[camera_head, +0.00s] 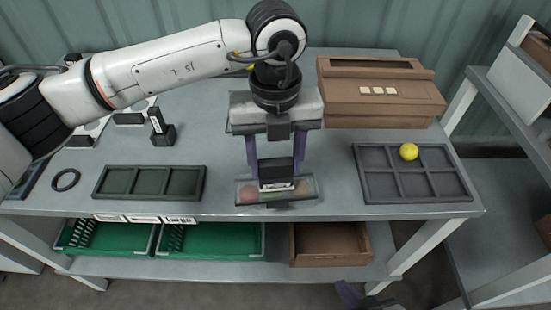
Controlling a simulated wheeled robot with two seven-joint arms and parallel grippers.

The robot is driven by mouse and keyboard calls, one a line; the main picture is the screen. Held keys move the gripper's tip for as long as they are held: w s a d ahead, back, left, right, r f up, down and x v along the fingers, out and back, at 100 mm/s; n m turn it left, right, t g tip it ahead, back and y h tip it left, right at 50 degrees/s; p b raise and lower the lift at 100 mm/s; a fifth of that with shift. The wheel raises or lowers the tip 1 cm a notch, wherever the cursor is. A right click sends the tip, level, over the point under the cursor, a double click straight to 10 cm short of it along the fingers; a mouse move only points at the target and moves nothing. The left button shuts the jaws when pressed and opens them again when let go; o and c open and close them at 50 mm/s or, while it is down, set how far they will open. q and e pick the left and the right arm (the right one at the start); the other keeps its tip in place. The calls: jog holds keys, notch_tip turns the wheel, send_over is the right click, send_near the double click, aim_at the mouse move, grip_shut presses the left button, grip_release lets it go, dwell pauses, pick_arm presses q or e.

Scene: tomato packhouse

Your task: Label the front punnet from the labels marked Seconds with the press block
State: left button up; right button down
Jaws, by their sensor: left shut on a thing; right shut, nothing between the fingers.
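My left gripper (276,170) points down at the middle of the table, its purple fingers shut on a dark block, the press block (275,172). The block is over the front punnet (245,193), a low clear tray with reddish and greenish produce. A white printed strip (277,187) shows at the block's lower edge; I cannot tell if it is on the block or the punnet. Another clear punnet (237,99) stands behind, mostly hidden by my gripper. Label holders (130,117) stand at the back left; their words are unreadable. My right gripper (350,294) is shut and empty at the bottom edge.
A dark empty tray (150,195) lies front left beside a black ring (66,180). A small black stand (163,135) is behind it. A brown box (380,105) is back right; a sectioned tray (412,202) holds a yellow ball (409,151). Green crates (210,255) sit below.

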dwell(0.4)
pick_arm(q)
jog(key=shift+f+b, duration=0.55)
jog(key=shift+f, duration=0.1)
dwell(0.7)
jog(key=shift+f+b, duration=0.1)
jog(key=shift+b, duration=0.2)
dwell(0.7)
jog(key=shift+r+p, duration=1.45)
jog(key=shift+r, duration=1.65)
jog(key=shift+f, duration=0.1)
